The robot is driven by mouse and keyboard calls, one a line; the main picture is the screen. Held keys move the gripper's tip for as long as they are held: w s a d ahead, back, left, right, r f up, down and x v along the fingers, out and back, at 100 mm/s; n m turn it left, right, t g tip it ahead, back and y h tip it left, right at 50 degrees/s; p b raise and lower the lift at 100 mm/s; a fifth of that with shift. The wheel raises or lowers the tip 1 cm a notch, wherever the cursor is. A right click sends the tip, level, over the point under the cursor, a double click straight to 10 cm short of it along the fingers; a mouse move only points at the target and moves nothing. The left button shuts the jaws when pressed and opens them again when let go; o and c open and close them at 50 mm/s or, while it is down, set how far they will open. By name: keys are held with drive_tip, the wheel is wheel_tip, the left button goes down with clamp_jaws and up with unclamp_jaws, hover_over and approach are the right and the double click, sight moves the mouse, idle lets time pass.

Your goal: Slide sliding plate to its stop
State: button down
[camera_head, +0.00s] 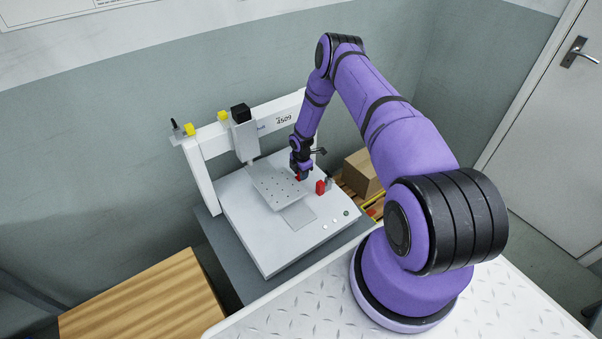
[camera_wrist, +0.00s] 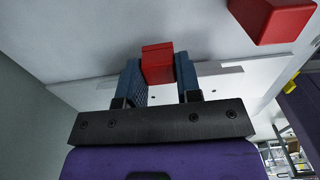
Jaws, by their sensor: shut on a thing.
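The sliding plate (camera_head: 277,187) is a flat grey plate with small holes, lying on the white base of the gantry screwdriver machine (camera_head: 262,250). My gripper (camera_head: 301,175) is at the plate's right edge. In the wrist view its blue fingers (camera_wrist: 160,75) are closed on a small red block, the plate's handle (camera_wrist: 157,58). Part of the plate (camera_wrist: 225,77) shows behind the fingers. In the head view the gripper mostly covers the handle. I cannot tell whether the plate touches its stop.
A separate red block (camera_head: 320,187) stands on the base right of my gripper; it also shows in the wrist view (camera_wrist: 270,15). The gantry's black-topped screwdriver head (camera_head: 243,135) is behind the plate. A cardboard box (camera_head: 363,173) is to the right.

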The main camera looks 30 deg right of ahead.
drive_tip(key=s, duration=0.4)
drive_tip(key=shift+s, duration=0.35)
drive_tip(key=c, duration=0.8)
unclamp_jaws()
drive_tip(key=shift+d+r, duration=0.1)
wheel_tip(320, 180, up, 11)
drive_tip(key=shift+f, duration=0.2)
